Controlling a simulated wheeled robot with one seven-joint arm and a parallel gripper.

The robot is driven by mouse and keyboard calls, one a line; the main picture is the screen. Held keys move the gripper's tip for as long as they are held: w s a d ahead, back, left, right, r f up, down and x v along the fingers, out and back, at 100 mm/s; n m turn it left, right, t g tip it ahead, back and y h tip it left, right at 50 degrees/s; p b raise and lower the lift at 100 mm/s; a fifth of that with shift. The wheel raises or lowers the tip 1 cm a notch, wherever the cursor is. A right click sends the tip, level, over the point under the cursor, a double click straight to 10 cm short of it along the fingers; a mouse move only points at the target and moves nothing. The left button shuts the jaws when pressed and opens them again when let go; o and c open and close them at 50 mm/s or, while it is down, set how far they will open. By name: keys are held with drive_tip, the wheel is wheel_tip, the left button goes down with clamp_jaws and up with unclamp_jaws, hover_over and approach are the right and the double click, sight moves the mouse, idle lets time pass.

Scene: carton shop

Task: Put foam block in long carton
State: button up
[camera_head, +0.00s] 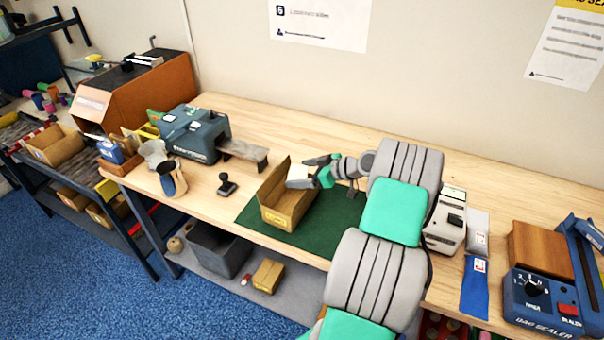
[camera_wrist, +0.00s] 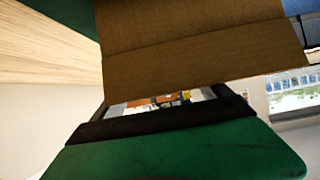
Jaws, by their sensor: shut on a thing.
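The long carton (camera_head: 287,208) is an open brown cardboard box on the green mat (camera_head: 338,222), with a raised flap at its back left. My gripper (camera_head: 308,172) reaches in from the right at the carton's far end. It is shut on the white foam block (camera_head: 297,176), which shows at the carton's upper rim; I cannot tell whether it is above or partly inside. In the wrist view, brown cardboard (camera_wrist: 190,55) fills the upper middle, close to my gripper. The foam block cannot be made out there.
A grey-green machine (camera_head: 195,133) and a black hand stamp (camera_head: 227,184) stand left of the mat. A white device (camera_head: 446,220) and a blue bag sealer (camera_head: 543,297) stand to the right. The wooden bench (camera_head: 300,137) is clear behind the carton.

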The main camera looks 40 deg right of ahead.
drive_tip(key=shift+f+b, duration=0.35)
drive_tip(key=o, duration=1.1)
drive_tip(key=shift+r, duration=0.2)
